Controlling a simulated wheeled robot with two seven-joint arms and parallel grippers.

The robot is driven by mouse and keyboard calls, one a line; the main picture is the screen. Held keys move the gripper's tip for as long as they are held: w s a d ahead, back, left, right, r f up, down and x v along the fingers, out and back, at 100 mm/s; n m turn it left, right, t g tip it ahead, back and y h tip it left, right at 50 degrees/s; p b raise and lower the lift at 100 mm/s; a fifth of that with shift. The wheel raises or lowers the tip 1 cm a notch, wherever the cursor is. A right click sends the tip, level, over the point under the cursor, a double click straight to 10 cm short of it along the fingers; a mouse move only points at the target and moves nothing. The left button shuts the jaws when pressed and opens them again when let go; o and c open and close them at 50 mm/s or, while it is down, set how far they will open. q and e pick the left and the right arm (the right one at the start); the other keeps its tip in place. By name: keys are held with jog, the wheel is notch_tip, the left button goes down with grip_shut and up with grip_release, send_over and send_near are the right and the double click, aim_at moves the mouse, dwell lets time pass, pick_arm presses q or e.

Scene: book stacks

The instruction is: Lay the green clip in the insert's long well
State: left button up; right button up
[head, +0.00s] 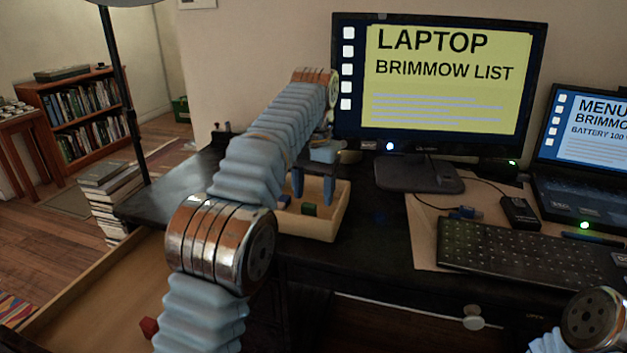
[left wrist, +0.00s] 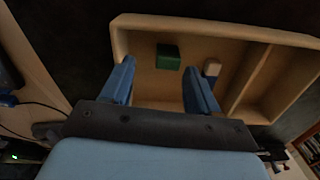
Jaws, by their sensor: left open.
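The green clip (head: 309,209) is a small green block lying inside a light wooden divided tray (head: 318,231), which looks like the insert. It also shows in the left wrist view (left wrist: 168,57), on the floor of the tray's wide compartment (left wrist: 150,88). A divider separates that compartment from a narrower one (left wrist: 277,88). My left gripper (head: 313,198) is open and empty, pointing down over the tray. In the left wrist view its blue fingers (left wrist: 160,66) stand apart, with the clip showing beyond the gap between them. My right gripper is out of view.
A small pale block (left wrist: 211,68) lies near the clip in the same compartment. A monitor (head: 430,85), keyboard (head: 530,250) and laptop (head: 582,150) stand to the right. An open wooden drawer (head: 90,292) with a red block (head: 149,327) is at lower left.

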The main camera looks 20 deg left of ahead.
aim_at(314, 206)
pick_arm(q)
jog(key=shift+r, duration=1.7)
